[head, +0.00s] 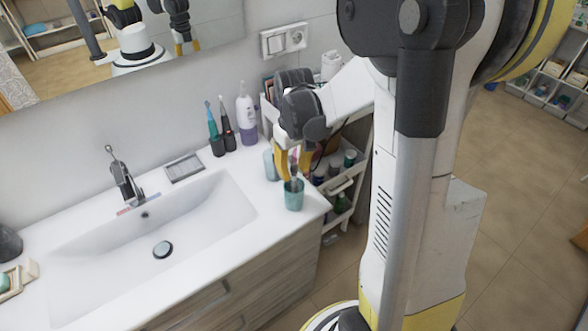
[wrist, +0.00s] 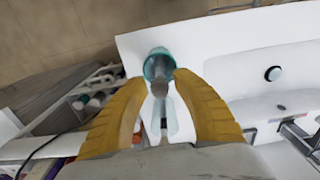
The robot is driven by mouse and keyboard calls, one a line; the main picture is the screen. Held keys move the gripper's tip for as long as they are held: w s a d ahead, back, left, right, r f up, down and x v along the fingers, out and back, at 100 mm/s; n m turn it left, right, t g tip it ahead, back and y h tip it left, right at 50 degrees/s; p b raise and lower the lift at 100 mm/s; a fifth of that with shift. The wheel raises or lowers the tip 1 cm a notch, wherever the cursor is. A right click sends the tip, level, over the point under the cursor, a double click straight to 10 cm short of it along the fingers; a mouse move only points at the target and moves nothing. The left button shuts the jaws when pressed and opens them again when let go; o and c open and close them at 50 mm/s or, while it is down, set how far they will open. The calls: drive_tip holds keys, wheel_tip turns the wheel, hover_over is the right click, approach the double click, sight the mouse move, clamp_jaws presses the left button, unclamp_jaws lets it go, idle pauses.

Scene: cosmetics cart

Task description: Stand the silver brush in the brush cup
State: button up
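The teal brush cup (head: 294,198) stands upright at the counter's right front corner; its mouth shows in the wrist view (wrist: 157,63). The silver brush (head: 294,181) rises from the cup, its lower end inside and its greyish head (wrist: 160,88) up. My gripper (head: 293,172) is just above the cup, pointing down. Its yellow fingers are spread on either side of the brush. In the wrist view (wrist: 160,80) gaps show between the fingertips and the brush. How deep the brush reaches in the cup is hidden.
A pale translucent tumbler (head: 270,166) stands just behind the cup. Toothbrushes (head: 214,138) and a white-purple bottle (head: 246,115) stand by the wall. The sink basin (head: 150,235) lies left. A shelved cart (head: 341,185) with bottles stands close on the right.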

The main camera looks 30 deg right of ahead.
drive_tip(key=shift+r, duration=0.1)
wheel_tip(320, 180, up, 12)
idle(0.4)
idle(0.7)
drive_tip(key=s+a+f+t+b, duration=0.7)
drive_tip(key=s+a+f+b, duration=0.1)
drive_tip(key=a, duration=0.5)
drive_tip(key=shift+s+a+b, duration=0.25)
drive_tip(key=shift+s+b, duration=0.2)
drive_tip(key=shift+s, duration=0.95)
